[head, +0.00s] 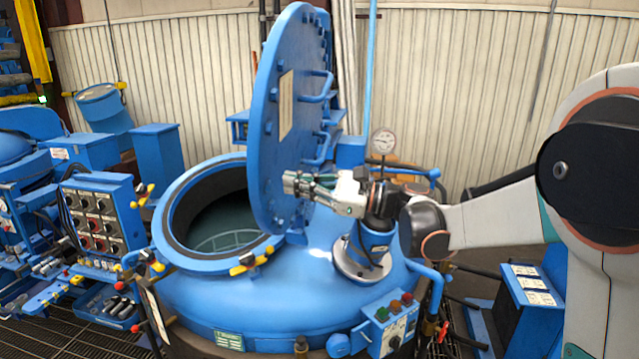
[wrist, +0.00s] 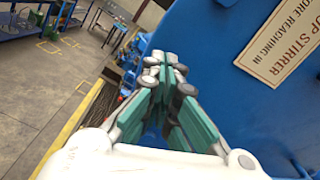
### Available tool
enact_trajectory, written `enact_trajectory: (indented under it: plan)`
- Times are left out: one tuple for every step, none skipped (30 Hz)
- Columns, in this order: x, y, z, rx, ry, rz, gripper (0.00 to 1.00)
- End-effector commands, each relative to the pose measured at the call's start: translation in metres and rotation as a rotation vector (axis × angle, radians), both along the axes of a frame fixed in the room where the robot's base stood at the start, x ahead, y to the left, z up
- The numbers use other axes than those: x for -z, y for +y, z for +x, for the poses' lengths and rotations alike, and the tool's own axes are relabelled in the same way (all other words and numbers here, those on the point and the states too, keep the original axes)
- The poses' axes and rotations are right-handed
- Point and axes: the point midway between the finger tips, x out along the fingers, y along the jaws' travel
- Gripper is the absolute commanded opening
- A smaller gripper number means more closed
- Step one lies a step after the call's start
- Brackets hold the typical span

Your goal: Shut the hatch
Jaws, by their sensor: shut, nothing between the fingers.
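The hatch (head: 268,150) is a round blue lid with handles and a label plate, standing upright and open on its edge beside the round opening (head: 165,215) of the blue furnace vessel (head: 250,315). My gripper (head: 290,183) is shut and empty, at the lower part of the hatch, in front of its face in the head view. In the wrist view my gripper (wrist: 160,70) has its green-padded fingers together. The blue hatch surface (wrist: 200,50) with a "stirrer" label (wrist: 280,45) fills the right side there. I cannot tell whether the fingers touch the hatch.
A gauge (head: 383,141) and a cylindrical fitting (head: 370,245) stand on the vessel right of the hatch, near my arm. A button box (head: 393,320) is at the front right. A control panel (head: 100,215) stands left of the opening. The wrist view shows open floor (wrist: 40,100).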

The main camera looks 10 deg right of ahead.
Motion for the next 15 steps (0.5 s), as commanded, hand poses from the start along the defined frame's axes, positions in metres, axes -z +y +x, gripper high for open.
enact_trajectory:
  plan:
    - [-0.003, 0.01, 0.003, -0.002, 0.0, 0.0, 0.0]
    - [-0.003, 0.014, 0.004, -0.002, 0.0, 0.0, 0.0]
    - [-0.004, 0.019, 0.006, -0.002, 0.0, 0.0, 0.0]
    - [-0.004, 0.023, 0.008, -0.002, 0.0, 0.0, 0.0]
    - [-0.004, 0.026, 0.009, -0.001, 0.0, 0.0, 0.0]
    - [-0.004, 0.03, 0.01, -0.001, 0.0, 0.0, 0.0]
    - [-0.004, 0.032, 0.011, -0.001, 0.0, 0.0, 0.0]
    - [-0.004, 0.034, 0.012, -0.001, 0.0, 0.0, 0.0]
    - [-0.004, 0.036, 0.013, 0.0, 0.0, 0.0, 0.0]
    - [-0.004, 0.037, 0.013, 0.0, 0.0, 0.0, 0.0]
    - [-0.004, 0.038, 0.013, 0.0, 0.0, 0.0, 0.0]
    - [-0.004, 0.039, 0.014, 0.0, 0.0, 0.0, 0.0]
    - [-0.004, 0.039, 0.014, 0.001, 0.0, 0.0, 0.0]
    - [-0.004, 0.04, 0.014, 0.001, 0.0, 0.0, 0.0]
    - [-0.004, 0.04, 0.014, 0.001, 0.0, 0.0, 0.0]
